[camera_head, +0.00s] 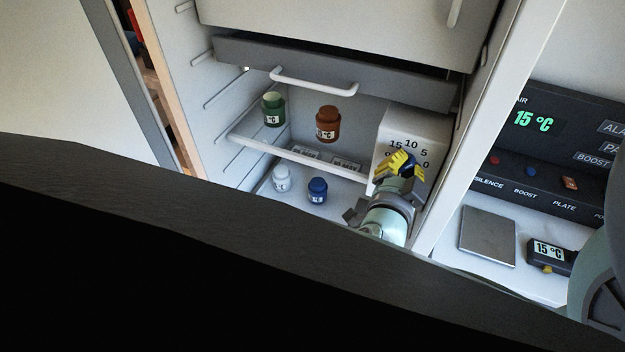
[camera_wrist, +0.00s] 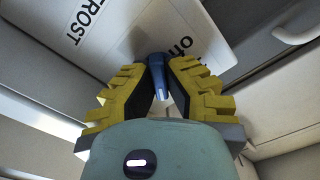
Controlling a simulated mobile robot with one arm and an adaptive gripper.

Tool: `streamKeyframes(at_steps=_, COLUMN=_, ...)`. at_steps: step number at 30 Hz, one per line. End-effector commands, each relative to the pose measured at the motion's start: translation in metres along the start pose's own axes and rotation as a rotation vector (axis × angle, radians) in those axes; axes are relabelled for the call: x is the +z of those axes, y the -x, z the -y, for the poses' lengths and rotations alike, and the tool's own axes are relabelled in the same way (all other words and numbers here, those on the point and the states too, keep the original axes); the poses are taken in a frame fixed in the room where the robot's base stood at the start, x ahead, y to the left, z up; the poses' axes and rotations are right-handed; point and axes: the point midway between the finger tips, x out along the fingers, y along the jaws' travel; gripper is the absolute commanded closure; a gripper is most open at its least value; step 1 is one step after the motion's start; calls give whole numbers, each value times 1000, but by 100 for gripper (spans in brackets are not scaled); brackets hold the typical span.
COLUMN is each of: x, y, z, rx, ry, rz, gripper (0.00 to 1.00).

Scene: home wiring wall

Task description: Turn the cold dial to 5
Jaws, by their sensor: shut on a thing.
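The cold dial is a blue knob (camera_wrist: 157,72) with a short white mark on its near end. In the wrist view my gripper (camera_wrist: 160,65) is shut on the knob, one finger on each side. In the head view the fingers cover most of the knob, so I cannot tell which number it points to.
A green jar (camera_head: 273,109) and a brown jar (camera_head: 327,123) stand on the shelf to the left. A white jar (camera_head: 281,179) and a blue jar (camera_head: 317,190) stand below. A drawer with a white handle (camera_head: 314,85) is above. A control panel (camera_head: 545,150) is at right.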

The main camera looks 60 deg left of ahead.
Motion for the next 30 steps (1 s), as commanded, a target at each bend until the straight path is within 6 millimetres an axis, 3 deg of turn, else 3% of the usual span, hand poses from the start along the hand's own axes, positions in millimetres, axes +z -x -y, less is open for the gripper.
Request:
streamKeyframes(at_steps=10, x=-4, y=-2, z=0, rx=-1, ry=-149, rz=-16, gripper=100)
streamKeyframes(at_steps=27, x=-5, y=-2, z=-2, rx=3, ry=-177, rz=-17, gripper=100)
streamKeyframes(at_steps=28, x=-5, y=-2, z=-2, rx=3, ry=-177, rz=-17, gripper=86)
streamKeyframes(at_steps=30, x=-5, y=-2, z=-2, rx=3, ry=-177, rz=-18, gripper=78)
